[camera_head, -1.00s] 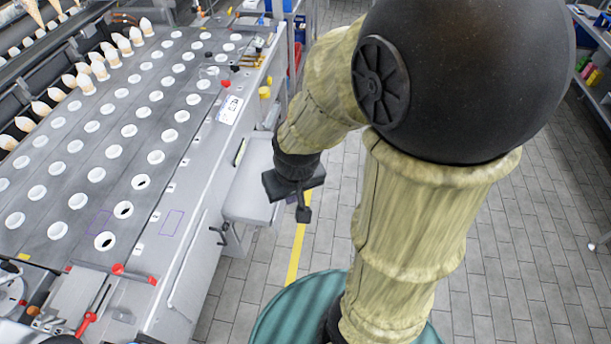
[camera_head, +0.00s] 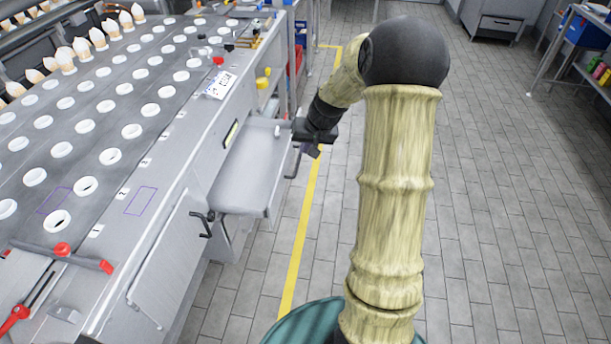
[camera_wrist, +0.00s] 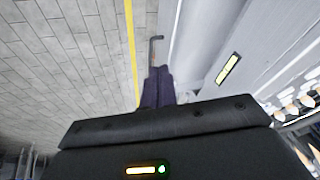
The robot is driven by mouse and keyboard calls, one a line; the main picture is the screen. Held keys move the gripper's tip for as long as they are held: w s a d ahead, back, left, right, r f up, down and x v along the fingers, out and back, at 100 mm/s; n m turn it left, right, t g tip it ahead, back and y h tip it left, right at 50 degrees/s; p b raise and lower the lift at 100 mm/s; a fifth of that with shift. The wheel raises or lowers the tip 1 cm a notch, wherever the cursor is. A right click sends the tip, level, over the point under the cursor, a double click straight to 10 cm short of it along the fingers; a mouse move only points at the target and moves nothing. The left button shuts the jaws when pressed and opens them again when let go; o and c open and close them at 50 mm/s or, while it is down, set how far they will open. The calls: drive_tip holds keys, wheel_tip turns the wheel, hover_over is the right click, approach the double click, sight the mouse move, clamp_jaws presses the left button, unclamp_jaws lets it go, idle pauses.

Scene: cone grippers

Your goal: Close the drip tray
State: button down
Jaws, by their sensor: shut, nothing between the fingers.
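The drip tray (camera_head: 243,178) is a shallow grey metal tray sticking out from the side of the long machine in the head view. Dark bent handles show at its near end (camera_head: 204,222) and near its far outer corner. My gripper (camera_head: 312,151) is just outside that far outer corner, pointing down. In the wrist view its dark fingers (camera_wrist: 157,85) are together and empty. A bent rod handle (camera_wrist: 154,48) shows just beyond the fingertips, and the grey tray (camera_wrist: 195,40) is to its right. I cannot tell whether the fingers touch the handle or tray.
The machine (camera_head: 165,215) fills the left side, its top lined with white-rimmed holes and cones. A yellow floor line (camera_head: 297,250) runs past the tray. The tiled floor (camera_head: 500,200) on the right is open. A shelf (camera_head: 585,60) stands at the far right.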

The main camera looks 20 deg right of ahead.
drive_tip(key=w+d+f+m+t+b, duration=0.2)
drive_tip(key=w+d+f+b, duration=0.3)
drive_tip(key=d+f, duration=0.5)
drive_tip(key=shift+w+d+f+y+b, duration=0.3)
drive_tip(key=shift+w+d+f+b, duration=0.1)
drive_tip(key=shift+b, duration=0.7)
drive_tip(key=shift+s, duration=0.1)
drive_tip(key=shift+f, duration=0.15)
drive_tip(key=w+a+f, duration=0.5)
drive_tip(key=w+f, duration=0.2)
drive_tip(key=f, duration=0.1)
drive_tip(key=shift+w+f+b, duration=0.3)
drive_tip(key=shift+f, duration=0.1)
drive_tip(key=shift+w, duration=0.1)
